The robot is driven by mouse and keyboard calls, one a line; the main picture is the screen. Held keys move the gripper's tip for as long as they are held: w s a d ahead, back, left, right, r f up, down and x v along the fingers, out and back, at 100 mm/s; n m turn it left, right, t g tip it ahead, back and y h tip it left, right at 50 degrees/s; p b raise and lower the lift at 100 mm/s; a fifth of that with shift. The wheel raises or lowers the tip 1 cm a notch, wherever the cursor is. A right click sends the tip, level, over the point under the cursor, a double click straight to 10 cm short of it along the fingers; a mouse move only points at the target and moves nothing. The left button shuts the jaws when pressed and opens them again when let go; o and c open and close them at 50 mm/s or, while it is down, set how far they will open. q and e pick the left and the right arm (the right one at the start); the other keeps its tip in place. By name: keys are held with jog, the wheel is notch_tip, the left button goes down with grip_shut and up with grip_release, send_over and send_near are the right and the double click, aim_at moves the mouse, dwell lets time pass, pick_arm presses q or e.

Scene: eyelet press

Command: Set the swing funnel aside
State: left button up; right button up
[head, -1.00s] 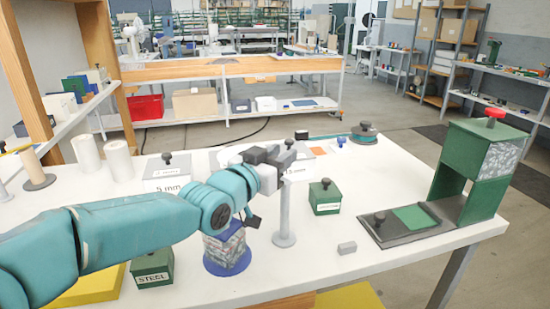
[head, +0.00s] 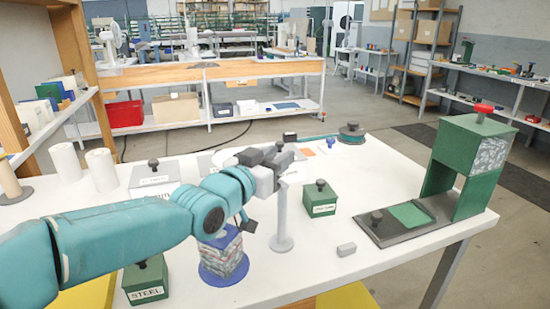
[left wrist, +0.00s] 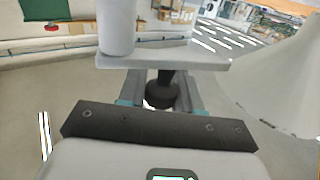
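A slim pale grey post (head: 282,220) on a round foot stands near the middle of the white table. I take it to be the swing funnel's stand; its top is partly hidden by my left gripper (head: 270,160). In the left wrist view a dark knob (left wrist: 162,94) on a short stem sits between the fingers of my left gripper (left wrist: 164,88), below a light grey plate (left wrist: 165,58). The fingers flank the knob closely; I cannot tell whether they press on it. My right gripper is out of view.
A clear bin on a blue base (head: 223,276) stands under my left wrist. Green lidded boxes (head: 319,200) (head: 147,278) stand beside it. A green press (head: 460,155) is at the right, with a small grey block (head: 346,249) left of it. White rolls (head: 101,170) stand at the left.

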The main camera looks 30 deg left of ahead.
pick_arm(q)
jog(key=shift+o, duration=1.4)
jog(key=shift+r, duration=0.15)
jog(key=s+a+p, duration=0.1)
jog(key=s, duration=1.5)
jog(key=shift+s+a, duration=0.15)
jog(key=shift+a, duration=0.25)
